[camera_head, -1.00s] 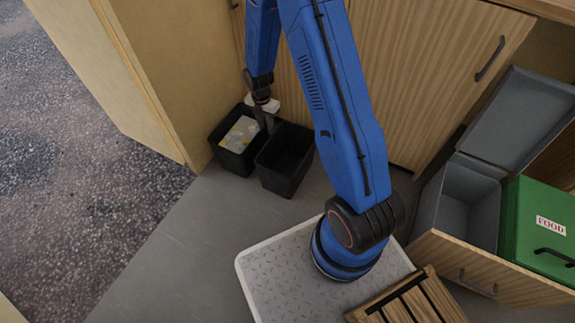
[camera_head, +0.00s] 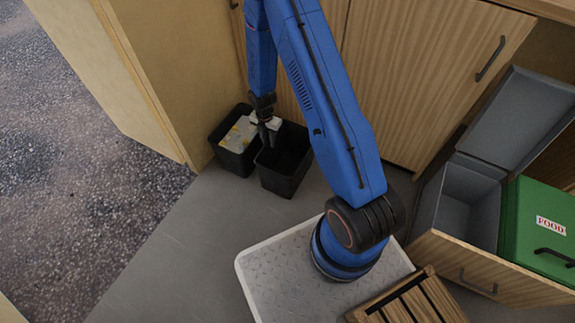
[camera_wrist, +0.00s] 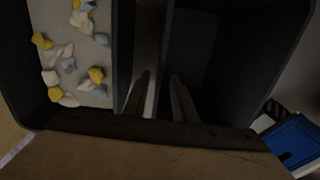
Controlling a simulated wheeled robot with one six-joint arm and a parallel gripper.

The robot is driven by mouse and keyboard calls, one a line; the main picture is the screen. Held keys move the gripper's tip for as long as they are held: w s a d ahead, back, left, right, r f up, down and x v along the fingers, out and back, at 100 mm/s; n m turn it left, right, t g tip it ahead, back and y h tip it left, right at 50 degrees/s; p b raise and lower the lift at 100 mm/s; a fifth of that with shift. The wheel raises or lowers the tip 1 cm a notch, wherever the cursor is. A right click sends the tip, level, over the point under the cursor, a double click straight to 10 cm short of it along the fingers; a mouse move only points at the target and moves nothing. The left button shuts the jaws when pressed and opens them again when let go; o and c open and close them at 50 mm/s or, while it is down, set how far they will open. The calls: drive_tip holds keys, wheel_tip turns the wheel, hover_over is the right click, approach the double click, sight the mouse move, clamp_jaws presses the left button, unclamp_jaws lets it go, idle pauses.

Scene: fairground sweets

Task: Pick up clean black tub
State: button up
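The clean black tub (camera_head: 281,184) stands on the floor, upright and looking empty. In the wrist view its dark inside (camera_wrist: 235,50) fills the right side. A second black tub (camera_head: 230,159) stands close on its left and holds pale, yellow and bluish scraps on a light surface, also clear in the wrist view (camera_wrist: 121,45). My gripper (camera_head: 269,140) points down at the left rim of the clean tub. In the wrist view its two fingers (camera_wrist: 160,92) are apart, near the rims between the tubs. Whether they straddle the clean tub's wall is too dark to tell.
A wooden cabinet (camera_head: 425,75) stands behind the tubs and a wooden panel (camera_head: 155,80) to their left. At right are an open grey box (camera_head: 468,205) and a green food box (camera_head: 538,225). The grey floor (camera_head: 185,245) in front is clear.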

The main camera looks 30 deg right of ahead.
drive_tip(key=shift+f, duration=0.1)
drive_tip(key=shift+c, duration=0.3)
clamp_jaws()
idle(1.1)
